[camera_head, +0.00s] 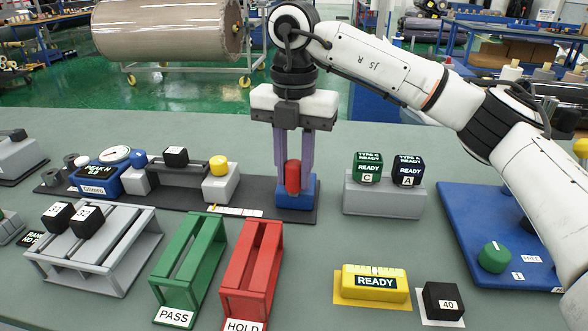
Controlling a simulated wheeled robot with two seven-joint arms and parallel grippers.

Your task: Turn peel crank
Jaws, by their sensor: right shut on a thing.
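The peel device's long dark base plate (180,202) carries a blue gauge unit (101,180) marked PEAK N at its left end. At its right end stands a blue block (310,200) with an upright red crank handle (293,177) on it. My right gripper (293,170) points straight down over the blue block, its two fingers on either side of the red handle and shut on it. Part of the blue block behind the handle is hidden. My left gripper is not in view.
Green PASS (190,258) and red HOLD (262,262) racks stand in front. A grey stand (383,203) with two labelled cubes is to the right. A yellow READY block (375,287), a black 40 cube (443,300) and a blue panel (470,225) lie farther right.

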